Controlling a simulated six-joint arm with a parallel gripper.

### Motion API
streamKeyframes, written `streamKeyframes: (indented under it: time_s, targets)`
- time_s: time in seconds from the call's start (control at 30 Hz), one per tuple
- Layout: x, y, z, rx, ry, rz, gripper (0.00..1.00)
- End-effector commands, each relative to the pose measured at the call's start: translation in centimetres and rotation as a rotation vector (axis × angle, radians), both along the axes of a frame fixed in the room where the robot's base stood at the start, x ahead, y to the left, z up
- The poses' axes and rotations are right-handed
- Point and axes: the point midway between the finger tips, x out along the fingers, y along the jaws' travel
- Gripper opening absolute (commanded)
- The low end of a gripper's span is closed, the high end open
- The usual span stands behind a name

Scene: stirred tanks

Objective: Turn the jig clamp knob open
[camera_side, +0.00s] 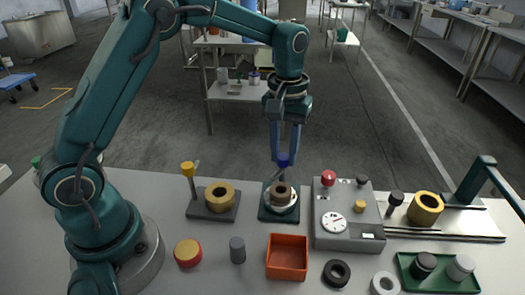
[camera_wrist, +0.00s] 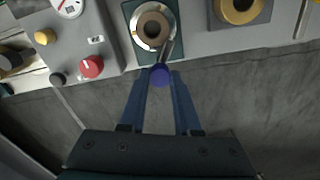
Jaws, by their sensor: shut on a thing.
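The jig is a dark green plate (camera_side: 264,214) on the table, holding a pale ring with a brown bushing (camera_side: 281,192) in it; it also shows in the wrist view (camera_wrist: 137,18). The clamp's blue knob (camera_side: 283,161) stands at the plate's back edge. In the wrist view a narrow grey arm (camera_wrist: 168,48) runs from the blue knob (camera_wrist: 160,75) to the edge of the pale ring. My gripper (camera_side: 284,153) points down at the knob, its fingers shut on it from both sides. The fingertips (camera_wrist: 160,79) are right at the knob.
A grey control box (camera_side: 345,240) with red knob and dial stands close right of the jig. A yellow-post stand with a brass ring (camera_side: 220,195) is at left. An orange bin (camera_side: 288,262) is in front. A green tray (camera_side: 405,265) lies front right.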

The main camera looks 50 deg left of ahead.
Motion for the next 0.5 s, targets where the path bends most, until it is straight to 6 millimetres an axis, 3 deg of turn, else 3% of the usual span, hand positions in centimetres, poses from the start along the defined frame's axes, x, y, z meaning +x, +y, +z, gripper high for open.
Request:
streamKeyframes:
  time_s: [0.5]
  targets:
    - [0.03,-0.05,0.13,0.0,-0.001,-0.492,0.0]
